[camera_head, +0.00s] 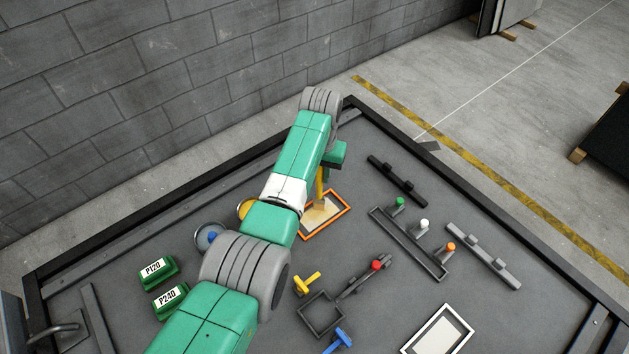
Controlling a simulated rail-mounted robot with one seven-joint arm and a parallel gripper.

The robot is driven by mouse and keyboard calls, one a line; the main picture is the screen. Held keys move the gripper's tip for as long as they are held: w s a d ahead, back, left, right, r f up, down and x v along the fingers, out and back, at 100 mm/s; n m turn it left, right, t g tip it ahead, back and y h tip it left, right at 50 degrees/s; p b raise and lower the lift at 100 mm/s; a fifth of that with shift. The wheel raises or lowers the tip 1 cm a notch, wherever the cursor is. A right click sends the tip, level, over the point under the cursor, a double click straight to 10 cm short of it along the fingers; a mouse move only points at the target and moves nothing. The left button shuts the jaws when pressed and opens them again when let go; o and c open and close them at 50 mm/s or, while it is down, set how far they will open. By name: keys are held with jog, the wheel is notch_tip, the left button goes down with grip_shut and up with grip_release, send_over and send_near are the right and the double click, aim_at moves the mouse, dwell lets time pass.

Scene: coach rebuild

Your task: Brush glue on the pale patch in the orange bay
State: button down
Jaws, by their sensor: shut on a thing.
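The orange bay (344,206) is an orange-edged frame lying on the grey bench top, near the middle of the view. A pale tan patch (328,212) lies inside it. My gripper (322,170) is above the far left part of the bay, shut on a yellow brush handle (320,188) that points down into the bay. The brush's lower end is over the patch; I cannot tell whether it touches. My arm hides part of the bay's left side. A round yellow thing (243,208), possibly a pot, shows partly behind my arm.
A blue-grey round dish (207,237) and blocks marked P120 (155,272) and P240 (170,299) stand left. A rack with green, white and orange knobs (410,243), dark bars and a red-knobbed tool (365,276) lie right. A white-framed bay (438,332) is at front right.

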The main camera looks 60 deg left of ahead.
jog(key=w+b, duration=0.1)
jog(key=b, duration=0.1)
jog(key=w+b, duration=0.1)
jog(key=b, duration=0.2)
jog(key=w+b, duration=0.1)
jog(key=b, duration=0.2)
jog(key=shift+w+a+f, duration=0.2)
jog(key=shift+a+f, duration=0.05)
jog(key=shift+a, duration=0.15)
jog(key=shift+w+b, duration=0.25)
jog(key=shift+b, duration=0.95)
notch_tip(320, 180, up, 9)
jog(key=p, duration=0.4)
jog(key=shift+w+f+p, duration=0.2)
jog(key=shift+w+p, duration=0.15)
